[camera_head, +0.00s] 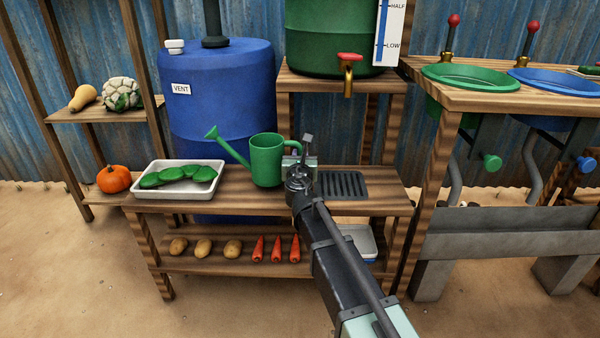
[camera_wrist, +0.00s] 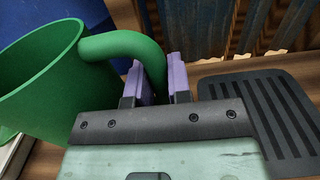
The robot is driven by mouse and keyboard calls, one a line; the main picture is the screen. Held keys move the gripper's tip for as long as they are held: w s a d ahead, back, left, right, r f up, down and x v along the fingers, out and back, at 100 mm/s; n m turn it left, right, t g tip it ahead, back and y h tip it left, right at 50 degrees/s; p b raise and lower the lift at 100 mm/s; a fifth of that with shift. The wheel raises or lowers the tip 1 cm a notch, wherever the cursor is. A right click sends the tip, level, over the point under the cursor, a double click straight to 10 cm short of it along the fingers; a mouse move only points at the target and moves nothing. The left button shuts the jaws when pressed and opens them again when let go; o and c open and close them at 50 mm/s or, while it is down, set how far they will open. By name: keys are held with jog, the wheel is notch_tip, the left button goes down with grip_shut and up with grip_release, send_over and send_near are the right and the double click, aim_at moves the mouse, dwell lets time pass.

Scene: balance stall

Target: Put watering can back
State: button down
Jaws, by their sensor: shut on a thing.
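The green watering can (camera_head: 266,160) is upright at the wooden bench, with its spout pointing left, between the white tray and the dark slatted mat. I cannot tell whether its base touches the bench top. My gripper (camera_head: 300,160) is at the can's right side, by the handle. In the wrist view the can (camera_wrist: 40,85) fills the left side, and its handle (camera_wrist: 130,46) passes between the purple fingers of my gripper (camera_wrist: 162,82), which are shut on it. The lower part of the handle is hidden behind the gripper.
A white tray (camera_head: 150,193) with green vegetables stands left of the can. A slatted dark mat (camera_head: 343,185) lies to the right, below a red-handled tap (camera_head: 348,72) on a green tank (camera_head: 330,35). A blue barrel (camera_head: 220,100) stands behind. Potatoes and carrots lie on the lower shelf.

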notch_tip(320, 180, down, 2)
jog(key=shift+f+b, duration=0.15)
jog(key=shift+b, duration=0.25)
jog(key=shift+r+p, duration=0.25)
jog(key=shift+p, duration=0.05)
jog(key=shift+f, duration=0.15)
jog(key=c, duration=1.1)
grip_release()
jog(key=shift+o, duration=0.2)
